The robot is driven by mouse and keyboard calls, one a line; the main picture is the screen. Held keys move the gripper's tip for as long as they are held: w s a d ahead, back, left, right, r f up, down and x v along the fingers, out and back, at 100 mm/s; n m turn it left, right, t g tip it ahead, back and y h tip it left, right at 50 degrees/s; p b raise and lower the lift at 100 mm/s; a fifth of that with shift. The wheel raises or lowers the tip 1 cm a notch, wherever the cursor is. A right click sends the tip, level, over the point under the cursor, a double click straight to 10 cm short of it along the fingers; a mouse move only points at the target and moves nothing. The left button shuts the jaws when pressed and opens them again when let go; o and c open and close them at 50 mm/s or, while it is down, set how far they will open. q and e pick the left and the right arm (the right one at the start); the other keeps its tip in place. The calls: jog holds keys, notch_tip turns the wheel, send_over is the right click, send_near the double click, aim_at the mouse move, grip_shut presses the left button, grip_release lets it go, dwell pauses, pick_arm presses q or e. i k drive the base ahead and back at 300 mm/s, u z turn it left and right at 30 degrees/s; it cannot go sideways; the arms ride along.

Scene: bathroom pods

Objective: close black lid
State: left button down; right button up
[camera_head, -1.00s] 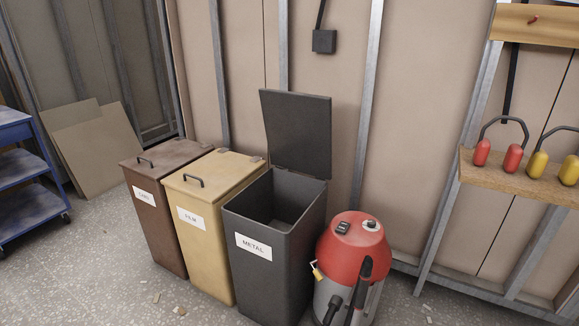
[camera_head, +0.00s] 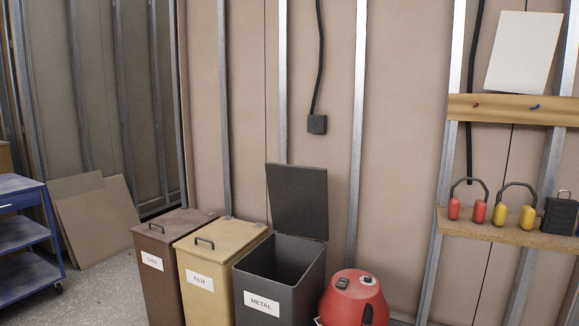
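The black lid (camera_head: 298,201) stands open, tilted up at the back of the black bin (camera_head: 264,297) labelled METAL. The bin's dark inside shows, and its lower part is cut off by the bottom edge of the picture. Neither of my grippers is in the picture, so nothing of mine is seen touching the lid.
A yellow FILM bin (camera_head: 204,268) and a brown bin (camera_head: 157,266), both closed, stand left of the black bin. A red vacuum (camera_head: 353,297) stands close on its right. A blue cart (camera_head: 22,240) is far left. A wooden shelf (camera_head: 500,233) holds ear defenders at right.

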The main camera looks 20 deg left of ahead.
aim_at(299, 194)
jog(key=u, duration=0.45)
jog(key=i, duration=0.95)
jog(key=u, duration=0.05)
